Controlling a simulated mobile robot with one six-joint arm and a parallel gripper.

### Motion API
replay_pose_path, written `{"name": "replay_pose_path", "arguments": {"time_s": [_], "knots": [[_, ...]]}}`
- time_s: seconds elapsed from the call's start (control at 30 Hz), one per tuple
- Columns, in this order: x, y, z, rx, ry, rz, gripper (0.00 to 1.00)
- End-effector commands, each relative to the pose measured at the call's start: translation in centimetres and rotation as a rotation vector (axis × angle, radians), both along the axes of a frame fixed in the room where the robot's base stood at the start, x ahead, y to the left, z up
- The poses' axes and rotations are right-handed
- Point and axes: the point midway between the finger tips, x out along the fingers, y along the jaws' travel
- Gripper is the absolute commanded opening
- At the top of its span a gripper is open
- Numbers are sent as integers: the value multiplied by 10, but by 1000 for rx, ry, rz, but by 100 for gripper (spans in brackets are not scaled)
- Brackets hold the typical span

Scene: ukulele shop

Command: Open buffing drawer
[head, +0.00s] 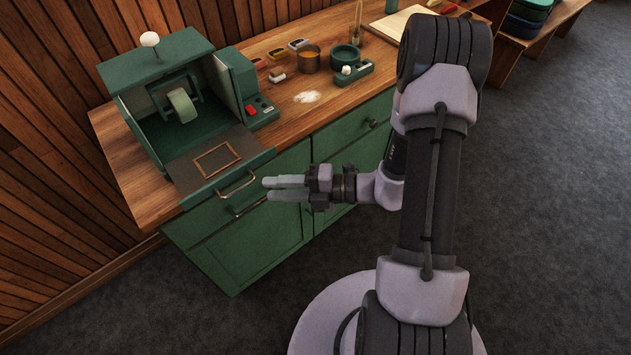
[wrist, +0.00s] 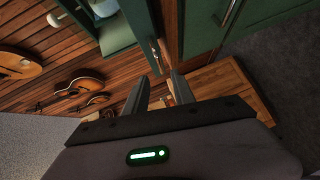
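The green buffing station (head: 160,95) stands on the left end of the wooden counter, with a pale buffing wheel inside. At its front is a low green drawer section with a dark top, a small brown frame on it, and a curved metal handle (head: 237,185). I cannot tell how far this section is pulled out. My gripper (head: 268,189) is just right of that handle, fingers apart and empty. In the wrist view a metal handle (wrist: 155,54) shows just beyond and between the fingertips, apart from them. I cannot be sure which handle it is.
The green cabinet (head: 250,245) below has its own handles, one (head: 250,207) close under my gripper. Jars and small tools, including a brown cup (head: 310,60), stand on the counter to the right. The grey floor (head: 120,300) in front is clear. Ukuleles hang on the wall in the wrist view.

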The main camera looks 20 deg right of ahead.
Motion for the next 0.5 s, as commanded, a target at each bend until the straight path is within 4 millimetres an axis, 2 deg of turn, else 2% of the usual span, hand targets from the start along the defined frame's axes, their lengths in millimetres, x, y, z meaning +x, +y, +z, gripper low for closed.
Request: {"name": "replay_pose_path", "arguments": {"time_s": [0.1, 0.2, 0.33, 0.5], "knots": [[-18, -35, 10, 0, 0, -7, 31], [-30, -58, 13, 0, -1, -5, 31], [-41, -77, 15, -1, 0, -3, 31], [-46, -84, 15, 0, -1, 0, 31]]}}
